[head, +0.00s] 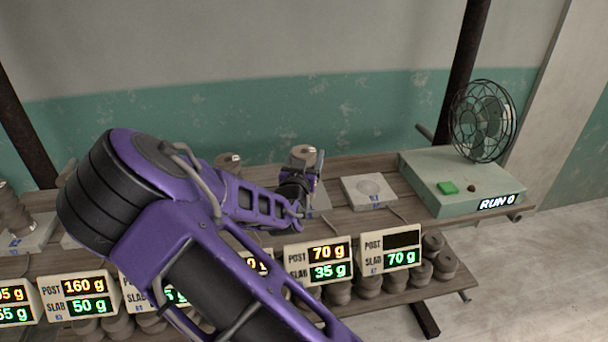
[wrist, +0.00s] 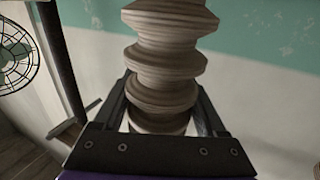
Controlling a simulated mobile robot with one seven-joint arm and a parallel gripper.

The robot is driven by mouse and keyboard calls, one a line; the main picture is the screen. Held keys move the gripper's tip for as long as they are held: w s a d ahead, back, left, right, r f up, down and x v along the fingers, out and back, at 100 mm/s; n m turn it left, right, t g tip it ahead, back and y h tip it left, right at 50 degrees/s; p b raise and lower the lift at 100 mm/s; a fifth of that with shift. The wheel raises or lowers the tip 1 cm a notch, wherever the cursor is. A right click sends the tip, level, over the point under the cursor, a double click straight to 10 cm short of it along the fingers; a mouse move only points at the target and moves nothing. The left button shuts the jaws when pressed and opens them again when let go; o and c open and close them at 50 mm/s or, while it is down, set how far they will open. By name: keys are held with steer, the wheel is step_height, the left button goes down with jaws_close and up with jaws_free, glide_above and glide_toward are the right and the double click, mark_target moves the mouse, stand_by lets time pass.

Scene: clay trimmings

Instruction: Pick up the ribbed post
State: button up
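The ribbed post (wrist: 165,60) is a pale grey-brown stack of flared rings, upright in the wrist view. Its lower part stands between the two fingers of my gripper (wrist: 163,98), one on each side. The fingers are spread wide, and I see no clear grip on the post. In the head view the post's top (head: 303,151) shows just behind my gripper (head: 306,180), above a scale whose display reads post 70 g and slab 35 g. My arm and gripper hide most of the post and that scale's plate there.
An empty scale (head: 369,190) stands just right, its post display blank. Farther right is a green box (head: 460,185) with a wire fan (head: 483,122), a green button and a "RUN 0" sign. Other posts (head: 230,161) stand to the left. Several grey clay pieces (head: 445,262) lie below the displays.

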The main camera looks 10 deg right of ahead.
steer(key=shift+r, duration=0.1)
jaws_close()
